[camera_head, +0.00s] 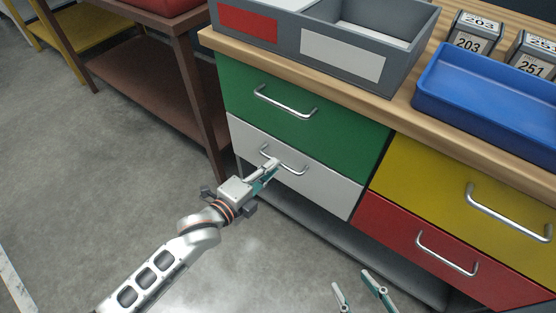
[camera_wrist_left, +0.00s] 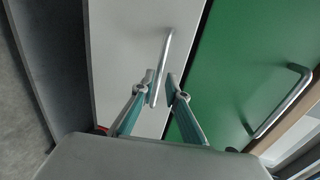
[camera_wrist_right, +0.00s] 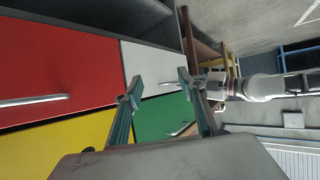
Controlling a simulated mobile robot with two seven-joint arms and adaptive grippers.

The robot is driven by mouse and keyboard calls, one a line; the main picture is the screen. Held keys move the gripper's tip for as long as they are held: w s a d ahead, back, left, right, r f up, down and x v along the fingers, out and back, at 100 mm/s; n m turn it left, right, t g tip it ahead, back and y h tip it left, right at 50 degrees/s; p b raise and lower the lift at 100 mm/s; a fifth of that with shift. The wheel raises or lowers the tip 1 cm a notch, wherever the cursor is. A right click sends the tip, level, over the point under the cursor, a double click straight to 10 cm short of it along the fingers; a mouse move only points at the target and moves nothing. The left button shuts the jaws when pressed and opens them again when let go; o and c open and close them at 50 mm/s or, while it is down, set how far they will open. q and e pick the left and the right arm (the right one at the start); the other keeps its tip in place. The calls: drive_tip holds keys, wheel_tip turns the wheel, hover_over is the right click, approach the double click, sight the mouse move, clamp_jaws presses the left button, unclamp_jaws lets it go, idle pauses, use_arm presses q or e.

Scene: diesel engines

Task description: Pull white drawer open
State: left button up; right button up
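The white drawer (camera_head: 324,184) sits under the green drawer at the left of the workbench. Its front looks flush with the green one, so it appears closed. Its metal bar handle (camera_head: 297,170) also shows in the left wrist view (camera_wrist_left: 166,48). My left gripper (camera_head: 272,168) is at this handle, near its left part. In the left wrist view its fingertips (camera_wrist_left: 161,80) stand partly apart with the bar running between them. A small gap shows on the right finger's side; contact on the other side is unclear. My right gripper (camera_head: 358,283) is open and empty, low in front of the red drawer.
The green drawer (camera_head: 290,112), yellow drawer (camera_head: 480,200) and red drawer (camera_head: 455,252) surround the white one. A grey divided box (camera_head: 395,75) and blue tray (camera_head: 490,108) stand on the bench top. A brown table (camera_head: 165,90) is at the left. The floor in front is clear.

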use_arm(q)
drive_tip(key=x, duration=0.2)
drive_tip(key=b+x, duration=0.1)
drive_tip(key=shift+w+d+f, duration=0.2)
drive_tip(key=shift+w+f, duration=0.05)
drive_tip(key=shift+f, duration=0.05)
drive_tip(key=shift+w+r, duration=0.1)
use_arm(e)
drive_tip(key=shift+w+a+r, duration=0.25)
drive_tip(key=shift+a, duration=0.25)
use_arm(q)
clamp_jaws()
